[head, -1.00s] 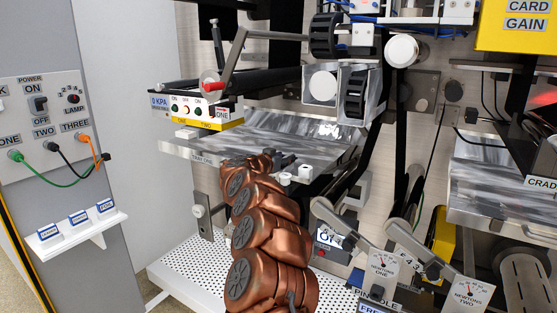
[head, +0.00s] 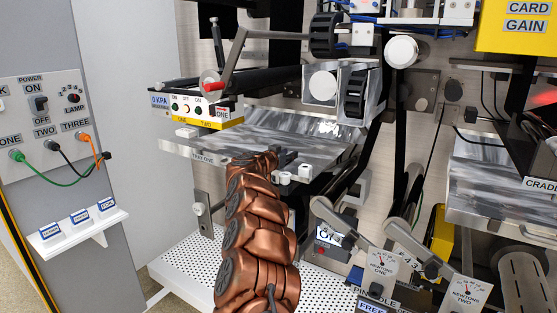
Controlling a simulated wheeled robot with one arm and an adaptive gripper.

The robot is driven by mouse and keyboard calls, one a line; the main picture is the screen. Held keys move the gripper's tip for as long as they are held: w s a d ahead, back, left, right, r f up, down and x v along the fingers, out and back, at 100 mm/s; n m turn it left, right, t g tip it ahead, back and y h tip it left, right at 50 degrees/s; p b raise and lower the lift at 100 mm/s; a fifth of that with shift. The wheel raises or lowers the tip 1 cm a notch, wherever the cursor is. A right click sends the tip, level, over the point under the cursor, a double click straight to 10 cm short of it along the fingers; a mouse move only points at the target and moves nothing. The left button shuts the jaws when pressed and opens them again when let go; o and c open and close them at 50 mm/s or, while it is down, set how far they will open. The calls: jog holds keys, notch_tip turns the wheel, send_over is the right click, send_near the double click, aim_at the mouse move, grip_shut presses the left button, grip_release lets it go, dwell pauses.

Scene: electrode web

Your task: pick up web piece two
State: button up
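I cannot make out web piece two for certain in the head view; nothing carries a label with that name. My gripper (head: 287,158) shows only as a small dark shape there, beside small white blocks. Its fingers are too small and partly hidden behind my wrist, so I cannot tell whether they are open or hold anything.
A control box (head: 200,108) with ONE and TWO labels stands behind the tray. Rollers and a black web (head: 401,110) run down to the right. Newton gauges (head: 381,267) stand at the lower right. A white perforated shelf (head: 190,262) lies below. A panel with cables (head: 45,115) is at left.

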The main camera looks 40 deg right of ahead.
grip_shut()
jog(key=shift+r, duration=0.1)
dwell(0.3)
